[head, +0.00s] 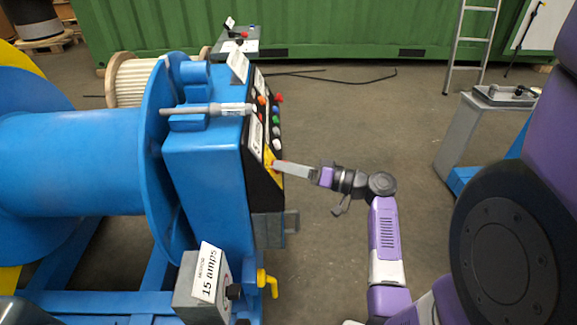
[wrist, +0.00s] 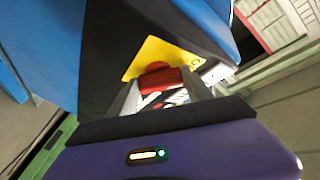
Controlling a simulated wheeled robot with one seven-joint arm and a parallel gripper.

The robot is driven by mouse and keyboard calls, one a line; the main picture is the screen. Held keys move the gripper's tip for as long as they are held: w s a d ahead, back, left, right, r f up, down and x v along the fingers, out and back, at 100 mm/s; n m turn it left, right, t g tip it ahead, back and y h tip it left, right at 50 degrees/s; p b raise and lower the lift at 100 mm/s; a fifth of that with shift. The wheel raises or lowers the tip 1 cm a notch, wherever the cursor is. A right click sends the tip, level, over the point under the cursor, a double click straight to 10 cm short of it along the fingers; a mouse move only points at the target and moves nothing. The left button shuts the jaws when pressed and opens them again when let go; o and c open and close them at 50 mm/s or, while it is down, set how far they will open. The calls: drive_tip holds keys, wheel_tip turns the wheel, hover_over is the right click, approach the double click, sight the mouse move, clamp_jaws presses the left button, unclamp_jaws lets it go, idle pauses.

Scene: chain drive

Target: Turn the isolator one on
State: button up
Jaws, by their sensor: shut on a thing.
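The isolator has a yellow plate (head: 268,157) low on the black control face of the blue machine. In the wrist view its yellow plate (wrist: 163,50) is behind a red handle (wrist: 158,78). My gripper (head: 278,166) reaches the plate from the right. In the wrist view my gripper (wrist: 160,92) is shut on the red handle, with one finger on each side. The fingers and palm hide part of the handle's lower side, and I cannot read its setting.
The blue machine (head: 205,165) carries coloured buttons (head: 277,98) above the isolator. A grey box marked 15 amps (head: 205,285) and a yellow lever (head: 268,280) stand below. A grey pedestal (head: 452,140) is at the right. Open floor (head: 350,120) lies between.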

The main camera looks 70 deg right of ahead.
drive_tip(key=m+g+p, duration=0.2)
drive_tip(key=m+p, duration=0.3)
drive_tip(key=p, duration=0.5)
drive_tip(key=r+m+g+h+p, duration=0.1)
drive_tip(key=m+g+p, duration=0.2)
drive_tip(key=p, duration=0.7)
drive_tip(key=r+m+g+h+p, duration=0.1)
drive_tip(key=m+g+p, duration=0.2)
drive_tip(key=m+p, duration=0.3)
drive_tip(key=shift+w+a+r+m+p, duration=0.15)
drive_tip(key=shift+w+m+p, duration=0.15)
drive_tip(key=shift+p, duration=2.2)
drive_tip(key=m+g+p, duration=0.1)
drive_tip(key=p, duration=0.2)
drive_tip(key=shift+m+p, duration=0.3)
drive_tip(key=shift+m, duration=0.1)
drive_tip(key=shift+f+p, duration=0.25)
drive_tip(key=shift+p, duration=0.15)
drive_tip(key=shift+f+m+g+y, duration=0.15)
drive_tip(key=shift+m+g+y, duration=0.15)
drive_tip(key=o, duration=1.4)
drive_tip(key=shift+c, duration=0.2)
